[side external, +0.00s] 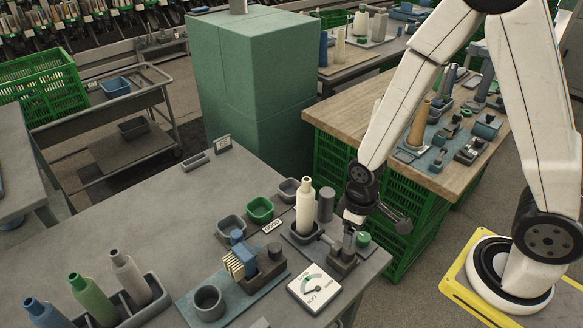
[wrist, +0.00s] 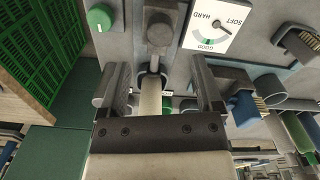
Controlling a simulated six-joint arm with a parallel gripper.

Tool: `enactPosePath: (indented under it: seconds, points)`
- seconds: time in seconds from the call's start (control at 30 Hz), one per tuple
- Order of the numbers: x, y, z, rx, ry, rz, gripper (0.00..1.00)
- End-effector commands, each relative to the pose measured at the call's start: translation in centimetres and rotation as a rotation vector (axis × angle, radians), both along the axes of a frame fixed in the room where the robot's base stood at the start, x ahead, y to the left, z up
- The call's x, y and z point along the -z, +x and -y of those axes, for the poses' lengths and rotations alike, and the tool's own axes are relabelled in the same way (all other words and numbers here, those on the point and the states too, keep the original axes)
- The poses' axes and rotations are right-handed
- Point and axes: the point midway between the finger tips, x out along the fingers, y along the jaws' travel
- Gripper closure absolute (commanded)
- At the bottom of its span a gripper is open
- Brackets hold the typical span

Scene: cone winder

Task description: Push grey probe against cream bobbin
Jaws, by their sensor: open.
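The cream bobbin (side external: 305,212) stands upright in a dark tray (side external: 305,237) on the grey bench. The grey probe (side external: 343,258) is a block and rod to its right, with the rod pointing towards the bobbin. In the wrist view the probe (wrist: 159,34) lies ahead, its dark rod ending close to the cream bobbin (wrist: 151,98). I cannot tell whether they touch.
A white dial card (side external: 313,288) lies in front of the probe and a green knob (side external: 363,240) sits behind it. A dark grey cylinder (side external: 325,205) stands beside the bobbin. A brush (side external: 236,262) and several small bins are to the left. The bench's middle left is clear.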

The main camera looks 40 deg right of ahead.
Motion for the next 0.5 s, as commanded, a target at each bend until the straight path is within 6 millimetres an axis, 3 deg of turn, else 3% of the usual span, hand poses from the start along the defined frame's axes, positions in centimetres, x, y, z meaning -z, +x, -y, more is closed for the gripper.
enactPosePath:
  seconds: [0.5]
  points:
    - [3.4,0.0,0.0,0.001,-0.001,-0.003,0.16]
